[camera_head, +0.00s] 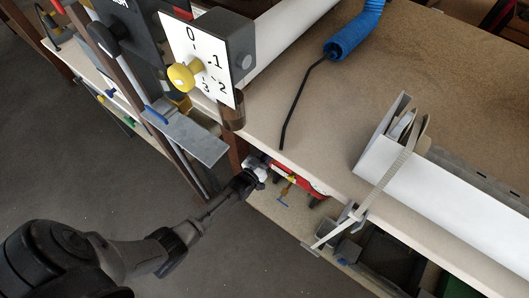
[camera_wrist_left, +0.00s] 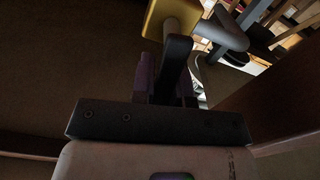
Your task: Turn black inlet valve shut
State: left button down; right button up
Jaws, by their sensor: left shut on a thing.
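My left gripper (camera_head: 250,178) reaches under the front edge of the workbench, beside a red part. In the left wrist view its fingers (camera_wrist_left: 166,85) are shut on a black lever (camera_wrist_left: 178,58), which looks like the handle of the black inlet valve. The lever runs up to a round pale end on a yellow body (camera_wrist_left: 157,18). In the head view the gripper and the shade under the bench hide the valve. How far the lever is turned cannot be told. My right gripper is not in view.
A white dial plate with a yellow knob (camera_head: 181,76) stands above the bench edge. A grey metal plate (camera_head: 187,136) juts out left of the gripper. A white profile (camera_head: 430,185) rests on the bench (camera_head: 300,130).

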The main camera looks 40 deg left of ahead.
pick_arm(q)
jog(key=shift+d+m+p, duration=0.3)
jog(key=shift+d+m, duration=0.1)
jog(key=shift+m, duration=0.7)
jog(key=c, duration=1.1)
grip_release()
jog(key=shift+s+d+r+p, duration=0.1)
jog(key=shift+s+p, duration=0.25)
jog(key=shift+s, duration=0.2)
jog(key=s+p, duration=0.1)
jog(key=s, duration=0.3)
jog(key=s+p, duration=0.1)
jog(key=s, duration=0.3)
jog(key=s+p, duration=0.1)
jog(key=s, duration=0.3)
jog(key=shift+s+d, duration=0.3)
jog(key=shift+s, duration=0.05)
jog(key=shift+f, duration=0.2)
